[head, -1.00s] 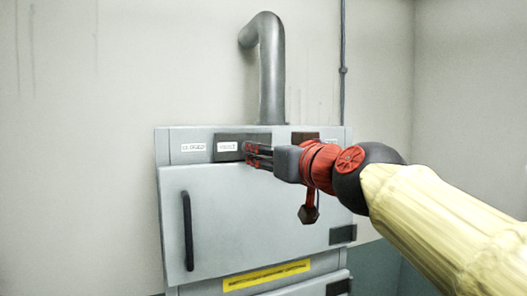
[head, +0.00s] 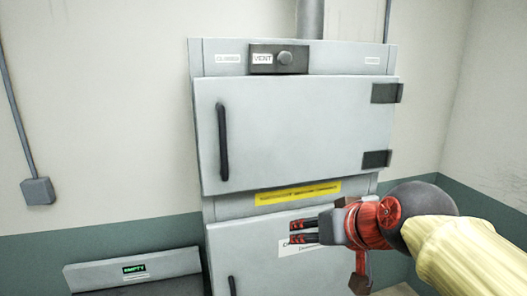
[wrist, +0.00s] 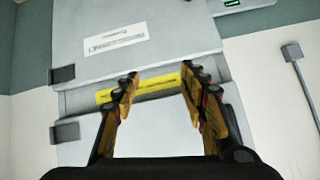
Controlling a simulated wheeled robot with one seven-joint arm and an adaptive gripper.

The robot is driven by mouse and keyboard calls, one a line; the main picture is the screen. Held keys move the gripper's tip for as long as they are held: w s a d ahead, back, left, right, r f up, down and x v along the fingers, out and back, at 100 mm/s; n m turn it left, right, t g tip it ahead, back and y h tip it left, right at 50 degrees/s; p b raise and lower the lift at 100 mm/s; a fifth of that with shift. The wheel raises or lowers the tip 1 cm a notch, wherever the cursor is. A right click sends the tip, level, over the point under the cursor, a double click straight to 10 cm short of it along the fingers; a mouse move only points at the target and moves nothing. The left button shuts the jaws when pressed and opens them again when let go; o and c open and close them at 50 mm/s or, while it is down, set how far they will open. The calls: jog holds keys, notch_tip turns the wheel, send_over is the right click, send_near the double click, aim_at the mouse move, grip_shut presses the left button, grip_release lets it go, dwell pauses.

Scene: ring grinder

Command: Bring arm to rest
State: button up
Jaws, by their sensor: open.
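My gripper (head: 305,232) is in front of the grey cabinet's lower door, right of centre in the head view. The red wrist and the pale yellow sleeve of my arm reach in from the lower right. In the wrist view the two fingers of my gripper (wrist: 160,95) stand apart with nothing between them. The upper door (head: 300,130) of the cabinet looks shut, with a dark vertical handle (head: 223,142) at its left. The lower door (head: 262,262) also looks shut and is partly hidden by my gripper.
A yellow label strip (head: 298,192) lies between the doors. A low grey unit with a green EMPTY display (head: 134,268) stands at lower left. A grey wall box (head: 38,190) hangs at far left.

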jog(key=s+d+f+g+h+b, duration=0.1)
jog(key=s+d+f+b, duration=0.2)
jog(key=f, duration=1)
jog(key=s+d+f+g+h+b, duration=0.1)
jog(key=s+d+f+b, duration=0.2)
jog(key=s+f+b, duration=0.6)
jog(key=s+d+f+m+g+h+b, duration=0.1)
jog(key=s+f+b, duration=0.5)
jog(key=f, duration=1.1)
jog(key=shift+d+f+g+b, duration=0.15)
jog(key=shift+d+g+b, duration=0.25)
jog(key=shift+d+b, duration=0.45)
jog(key=shift+c, duration=0.2)
